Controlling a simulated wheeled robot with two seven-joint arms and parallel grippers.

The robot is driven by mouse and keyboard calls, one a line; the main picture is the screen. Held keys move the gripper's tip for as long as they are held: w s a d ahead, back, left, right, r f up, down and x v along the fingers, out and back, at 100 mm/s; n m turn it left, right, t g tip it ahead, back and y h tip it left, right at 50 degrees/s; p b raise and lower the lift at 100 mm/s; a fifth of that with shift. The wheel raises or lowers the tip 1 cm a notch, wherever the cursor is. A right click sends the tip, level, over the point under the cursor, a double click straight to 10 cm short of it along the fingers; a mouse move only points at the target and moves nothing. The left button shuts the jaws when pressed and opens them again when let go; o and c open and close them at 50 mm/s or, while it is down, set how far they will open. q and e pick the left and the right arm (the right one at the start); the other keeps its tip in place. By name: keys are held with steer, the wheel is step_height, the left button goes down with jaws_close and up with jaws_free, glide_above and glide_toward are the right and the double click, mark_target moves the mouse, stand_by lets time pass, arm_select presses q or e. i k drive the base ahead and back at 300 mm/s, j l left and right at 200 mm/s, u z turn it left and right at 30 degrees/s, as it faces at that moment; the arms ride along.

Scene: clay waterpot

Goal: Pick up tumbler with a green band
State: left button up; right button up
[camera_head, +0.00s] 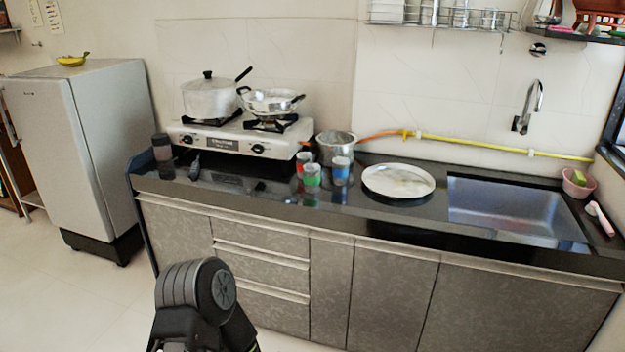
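The tumbler with a green band (312,177) stands upright on the black countertop (420,208), near its front edge and right of the stove. A tumbler with a red band (303,160) stands just behind it to the left. A tumbler with a blue band (341,171) stands close on its right. A dark joint of my own arm shows at the bottom, in front of the cabinets and well below the counter. Neither of my grippers is in view.
A steel pot (336,147) stands behind the tumblers. A round plate (398,181) lies to their right, before the sink (515,212). The stove (240,140) with two pots and a dark cylinder (163,157) are left. Floor before the cabinets looks clear.

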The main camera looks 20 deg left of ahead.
mark_target(312, 178)
steer(key=u, duration=1.1)
steer(key=i+j, duration=0.3)
steer(key=i, duration=0.15)
steer(key=i+j+u, duration=0.1)
steer(key=i+j, duration=0.2)
steer(key=i, duration=0.15)
steer(key=i+j, duration=0.25)
steer(key=i, duration=0.2)
